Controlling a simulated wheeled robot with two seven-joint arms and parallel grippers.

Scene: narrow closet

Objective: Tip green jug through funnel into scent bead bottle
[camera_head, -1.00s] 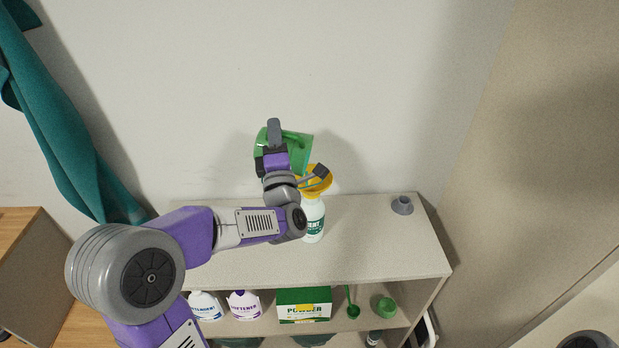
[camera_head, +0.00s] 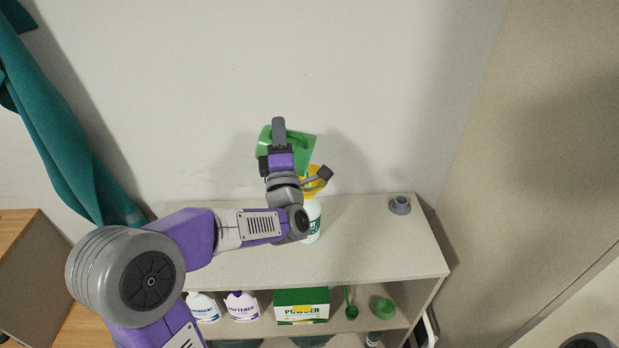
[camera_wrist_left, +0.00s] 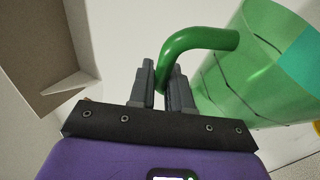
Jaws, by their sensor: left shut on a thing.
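The green jug (camera_head: 308,153) is held above the shelf unit's top, close to the back wall, and looks tilted. My left gripper (camera_wrist_left: 163,85) is shut on the jug's curved handle (camera_wrist_left: 198,42); the jug body (camera_wrist_left: 245,80) is to the right in the left wrist view, with teal inside its mouth. The yellow funnel (camera_head: 320,173) sits on the white scent bead bottle (camera_head: 313,225), which stands on the shelf top. My wrist covers part of both. Whether anything flows from the jug is hidden. My right gripper is not in view.
A small grey cap-like piece (camera_head: 400,205) stands at the right of the shelf top (camera_head: 375,245). Below are white bottles (camera_head: 241,306), a green powder box (camera_head: 301,306), a green scoop (camera_head: 351,309) and a green cup (camera_head: 383,308). A teal cloth (camera_head: 60,140) hangs at left.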

